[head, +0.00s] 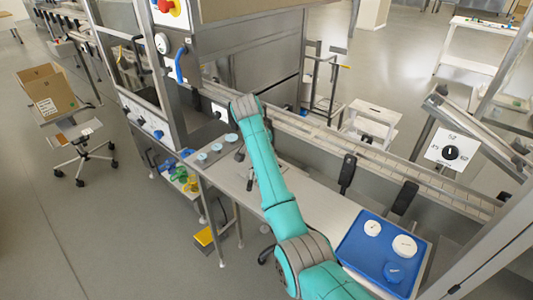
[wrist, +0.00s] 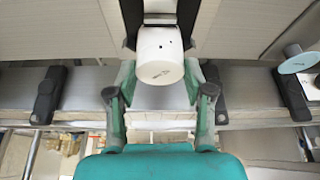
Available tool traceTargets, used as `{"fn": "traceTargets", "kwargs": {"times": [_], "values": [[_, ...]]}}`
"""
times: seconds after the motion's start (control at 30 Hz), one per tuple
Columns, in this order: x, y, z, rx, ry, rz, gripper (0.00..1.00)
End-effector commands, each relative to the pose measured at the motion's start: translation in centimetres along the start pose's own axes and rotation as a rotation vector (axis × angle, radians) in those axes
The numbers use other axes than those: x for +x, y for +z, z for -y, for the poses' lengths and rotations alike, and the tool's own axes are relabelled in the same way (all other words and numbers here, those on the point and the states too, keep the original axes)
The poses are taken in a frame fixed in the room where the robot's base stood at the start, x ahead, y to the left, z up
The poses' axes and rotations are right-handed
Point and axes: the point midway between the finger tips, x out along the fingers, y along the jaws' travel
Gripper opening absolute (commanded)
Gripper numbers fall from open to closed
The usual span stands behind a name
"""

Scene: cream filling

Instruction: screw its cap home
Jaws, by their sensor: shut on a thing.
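My gripper (wrist: 160,88) has its two fingers on either side of a white round cap (wrist: 160,50), which sits between the fingertips. The cap's flat face, with a small dark mark, is turned to the wrist camera. Whether a jar or its thread is behind the cap cannot be seen.
Several pale-blue-topped round pieces (head: 216,147) stand at the table's far left end; one (wrist: 300,62) shows at right in the wrist view. A conveyor rail (head: 310,130) with black clamps (head: 347,173) runs behind the table.

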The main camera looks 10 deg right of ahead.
Motion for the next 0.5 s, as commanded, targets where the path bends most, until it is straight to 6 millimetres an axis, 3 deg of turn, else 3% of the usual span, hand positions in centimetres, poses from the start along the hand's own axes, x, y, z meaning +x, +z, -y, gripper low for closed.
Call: {"fn": "traceTargets", "kwargs": {"times": [0.5], "values": [[0.0,0.02,0.16,0.103,0.043,0.001,0.21]]}}
